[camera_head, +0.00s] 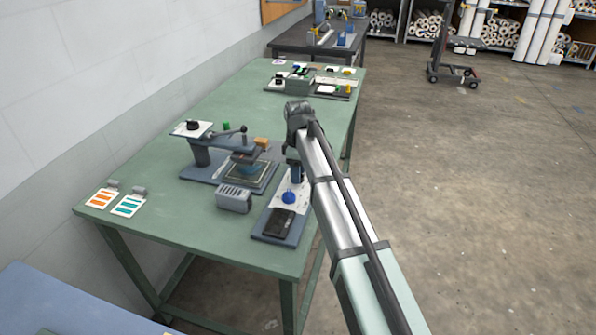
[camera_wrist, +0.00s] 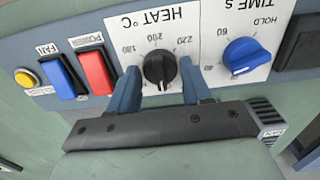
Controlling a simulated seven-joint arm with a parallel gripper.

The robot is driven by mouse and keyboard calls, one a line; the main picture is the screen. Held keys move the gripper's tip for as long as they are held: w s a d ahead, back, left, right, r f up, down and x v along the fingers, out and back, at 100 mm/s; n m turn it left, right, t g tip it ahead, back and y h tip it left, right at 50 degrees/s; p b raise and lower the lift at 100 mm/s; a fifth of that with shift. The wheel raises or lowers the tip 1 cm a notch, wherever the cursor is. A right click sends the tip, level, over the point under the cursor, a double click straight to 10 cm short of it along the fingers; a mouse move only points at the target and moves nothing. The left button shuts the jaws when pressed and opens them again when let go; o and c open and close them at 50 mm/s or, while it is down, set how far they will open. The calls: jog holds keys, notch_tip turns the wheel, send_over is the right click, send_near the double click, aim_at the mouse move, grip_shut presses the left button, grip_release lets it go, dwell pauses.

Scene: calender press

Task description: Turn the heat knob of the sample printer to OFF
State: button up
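The heat knob (camera_wrist: 158,68) is black and round, with a raised grip, on a white plate (camera_wrist: 205,30) marked HEAT °C with 180, 200 and 220. The lettering is upside down in the wrist view. My gripper (camera_wrist: 160,76) has its two blue-grey fingers apart, one on each side of the knob. I cannot tell whether they touch it. No OFF mark is readable, and the knob's pointer direction is unclear. In the head view my gripper points down over the panel unit (camera_head: 273,236) at the green bench's right edge, and my arm hides the heat knob.
A blue TIME knob (camera_wrist: 245,57) sits to the right of the heat knob. A red power switch (camera_wrist: 95,72), a blue fan switch (camera_wrist: 56,75) and a yellow button (camera_wrist: 25,78) lie to the left. A lever press (camera_head: 240,160) and a grey vented box (camera_head: 233,198) stand nearby.

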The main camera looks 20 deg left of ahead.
jog(key=o, duration=0.3)
jog(key=shift+o, duration=0.2)
notch_tip(320, 180, up, 14)
dwell(0.6)
jog(key=shift+f, duration=0.1)
